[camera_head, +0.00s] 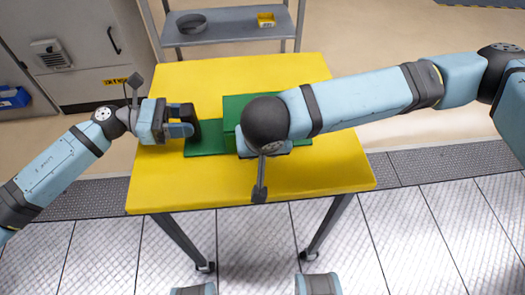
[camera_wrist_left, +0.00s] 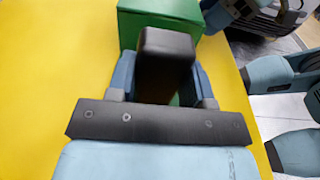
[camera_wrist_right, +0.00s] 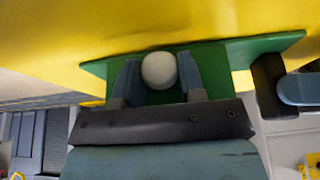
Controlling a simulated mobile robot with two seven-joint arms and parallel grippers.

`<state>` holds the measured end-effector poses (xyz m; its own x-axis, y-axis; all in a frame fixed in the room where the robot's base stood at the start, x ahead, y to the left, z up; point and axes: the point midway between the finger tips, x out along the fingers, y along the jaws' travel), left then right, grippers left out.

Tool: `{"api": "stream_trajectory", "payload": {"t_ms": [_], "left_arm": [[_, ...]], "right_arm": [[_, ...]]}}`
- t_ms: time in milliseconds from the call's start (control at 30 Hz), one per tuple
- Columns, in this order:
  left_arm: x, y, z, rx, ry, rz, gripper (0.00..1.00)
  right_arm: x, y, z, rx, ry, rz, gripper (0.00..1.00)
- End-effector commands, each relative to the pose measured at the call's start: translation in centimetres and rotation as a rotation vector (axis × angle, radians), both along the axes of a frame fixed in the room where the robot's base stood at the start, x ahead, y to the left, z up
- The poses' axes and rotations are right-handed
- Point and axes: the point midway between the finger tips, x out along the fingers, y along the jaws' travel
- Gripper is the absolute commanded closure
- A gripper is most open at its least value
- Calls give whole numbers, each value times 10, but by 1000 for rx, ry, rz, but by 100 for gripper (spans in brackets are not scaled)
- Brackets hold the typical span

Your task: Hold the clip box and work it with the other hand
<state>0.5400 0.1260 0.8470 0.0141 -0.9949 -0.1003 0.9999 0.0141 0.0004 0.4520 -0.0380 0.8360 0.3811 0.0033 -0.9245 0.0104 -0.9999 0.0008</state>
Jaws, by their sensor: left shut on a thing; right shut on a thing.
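The clip box (camera_head: 231,106) is a green block on a flat green base (camera_head: 205,140), on the yellow table. A black upright grip (camera_wrist_left: 165,42) stands at the base's left end. My left gripper (camera_head: 182,124) is shut on this black grip, with one finger on either side in the left wrist view. My right gripper (camera_wrist_right: 160,82) is shut on a pale round knob (camera_wrist_right: 159,70) at the green box. In the head view my right arm covers the knob, the right fingers and part of the box.
The yellow table (camera_head: 310,180) is bare around the box, with free room in front and behind. A grey shelf cart (camera_head: 230,40) behind it carries a dark ring (camera_head: 191,23) and a small yellow bin (camera_head: 266,19). A grey cabinet (camera_head: 80,50) stands at the back left.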

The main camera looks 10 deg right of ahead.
Motion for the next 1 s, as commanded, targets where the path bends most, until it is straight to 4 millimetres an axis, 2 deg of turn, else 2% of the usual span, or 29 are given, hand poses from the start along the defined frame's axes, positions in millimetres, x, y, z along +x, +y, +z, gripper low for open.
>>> {"api": "stream_trajectory", "payload": {"t_ms": [33,67,133,167,400,533,1000], "left_arm": [[-2,-2,0,-1,1,-8,72],[-3,-2,0,-1,1,-8,72],[-2,-2,0,-1,1,-8,72],[-2,-2,0,-1,1,-8,72],[-2,-2,0,-1,2,-6,72],[-2,-1,0,-1,2,-6,72],[-1,-1,0,-1,0,-3,72]], "right_arm": [[2,0,1,1,-4,-3,100],[2,0,1,2,-4,-4,56],[1,0,1,1,-4,-3,40],[1,0,1,1,-4,-3,38],[1,0,1,2,-3,-1,38],[-3,0,10,3,-3,-1,38],[-38,0,94,3,-3,1,38]]}}
